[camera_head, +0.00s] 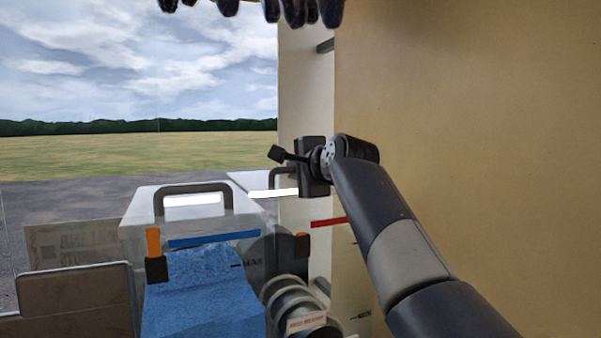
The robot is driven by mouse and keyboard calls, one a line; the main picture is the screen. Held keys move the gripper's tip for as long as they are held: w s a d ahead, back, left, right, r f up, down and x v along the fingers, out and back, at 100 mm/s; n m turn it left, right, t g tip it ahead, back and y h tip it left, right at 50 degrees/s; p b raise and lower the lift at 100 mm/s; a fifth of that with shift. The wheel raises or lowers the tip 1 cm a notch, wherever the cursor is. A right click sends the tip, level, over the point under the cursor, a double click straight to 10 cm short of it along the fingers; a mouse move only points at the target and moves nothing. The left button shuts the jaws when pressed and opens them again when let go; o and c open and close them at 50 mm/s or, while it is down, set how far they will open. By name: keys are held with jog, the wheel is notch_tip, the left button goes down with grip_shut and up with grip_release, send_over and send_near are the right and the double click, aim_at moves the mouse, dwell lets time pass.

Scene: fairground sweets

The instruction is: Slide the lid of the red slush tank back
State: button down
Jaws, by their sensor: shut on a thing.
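The red slush tank stands behind and right of the blue one, mostly hidden; a red strip (328,222) shows at its front. Its pale lid (243,181) has a dark bar handle (281,171). My gripper (312,166) is at the right part of this handle and shut on it. The gripper's body hides its fingertips and the handle's right end. How far the lid stands open cannot be told.
The blue slush tank (205,285) stands in front at left, with its own dark lid handle (192,188). A grey round part with a label (305,323) is beside it. A tan wall (480,130) rises close on the right. Dark objects (295,10) hang overhead.

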jog(key=c, duration=1.8)
grip_release()
jog(key=shift+s, duration=0.1)
jog(key=b+v, duration=0.3)
jog(key=v, duration=0.7)
jog(key=shift+s, duration=0.3)
jog(key=shift+d+r, duration=0.1)
jog(key=shift+d, duration=0.05)
jog(key=p+x, duration=0.3)
jog(key=x, duration=0.7)
jog(key=shift+w, duration=0.35)
jog(key=shift+s+d, duration=0.1)
jog(key=shift+s, duration=0.4)
jog(key=shift+w, duration=0.1)
